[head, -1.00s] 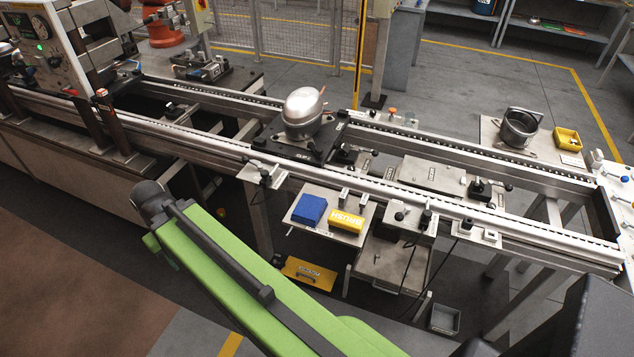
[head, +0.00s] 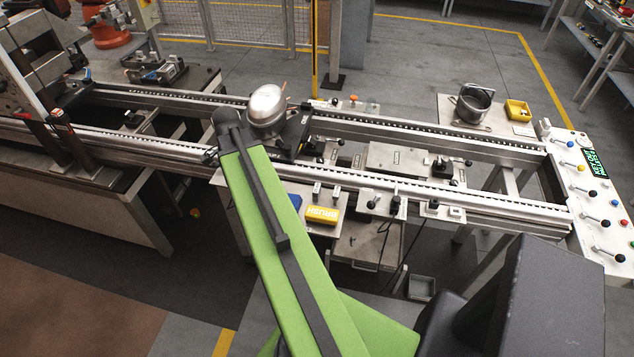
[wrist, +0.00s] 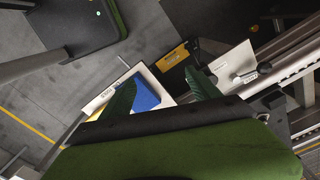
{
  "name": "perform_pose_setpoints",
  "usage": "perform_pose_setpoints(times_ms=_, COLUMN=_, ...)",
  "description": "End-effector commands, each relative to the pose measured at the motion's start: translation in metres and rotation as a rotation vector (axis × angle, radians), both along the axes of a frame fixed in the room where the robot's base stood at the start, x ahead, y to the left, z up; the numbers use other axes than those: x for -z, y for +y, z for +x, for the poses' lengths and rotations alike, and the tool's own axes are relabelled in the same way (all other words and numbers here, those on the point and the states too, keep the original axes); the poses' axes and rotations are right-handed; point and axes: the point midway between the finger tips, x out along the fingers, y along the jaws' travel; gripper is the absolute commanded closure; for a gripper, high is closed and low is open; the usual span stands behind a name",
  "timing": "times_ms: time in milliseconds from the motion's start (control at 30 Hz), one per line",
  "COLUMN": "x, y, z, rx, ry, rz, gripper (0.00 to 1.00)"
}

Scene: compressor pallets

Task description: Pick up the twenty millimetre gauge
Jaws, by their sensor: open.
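I cannot make out which thing is the twenty millimetre gauge; no readable size mark shows. Small upright pieces (head: 336,193) stand at the back of a side tray (head: 318,229) by the near rail, but are too small to identify. On that tray are a yellow BRUSH block (head: 322,215) and a blue block (head: 295,201), partly behind my arm. In the wrist view, my gripper (wrist: 160,73) has its two green fingers apart, with nothing seen between them. The blue block (wrist: 145,95) shows beyond the fingers. My gripper is hidden in the head view.
A silver compressor (head: 267,106) sits on the rail line just beyond my arm's end. A metal pot (head: 473,103) and yellow bin (head: 518,110) stand at the back right. A control panel (head: 590,190) with knobs is at the right. The near rail (head: 450,191) runs across.

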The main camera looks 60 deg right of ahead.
Motion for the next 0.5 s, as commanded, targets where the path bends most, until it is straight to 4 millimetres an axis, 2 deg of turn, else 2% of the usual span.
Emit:
perform_pose_setpoints(times_ms=33, x=-0.023, y=-0.046, z=-0.026, rx=0.226, ry=0.0, rz=0.0, gripper=0.29)
perform_pose_setpoints(times_ms=100, x=-0.034, y=-0.093, z=-0.061, rx=0.518, ry=0.0, rz=0.001, gripper=0.29)
perform_pose_setpoints(times_ms=200, x=-0.046, y=-0.141, z=-0.107, rx=0.846, ry=0.0, rz=0.001, gripper=0.29)
perform_pose_setpoints(times_ms=333, x=-0.053, y=-0.173, z=-0.144, rx=1.092, ry=0.0, rz=0.0, gripper=0.29)
perform_pose_setpoints(times_ms=400, x=-0.053, y=-0.179, z=-0.153, rx=1.149, ry=0.0, rz=0.0, gripper=0.29)
perform_pose_setpoints(times_ms=500, x=-0.052, y=-0.181, z=-0.155, rx=1.169, ry=0.0, rz=0.0, gripper=0.29)
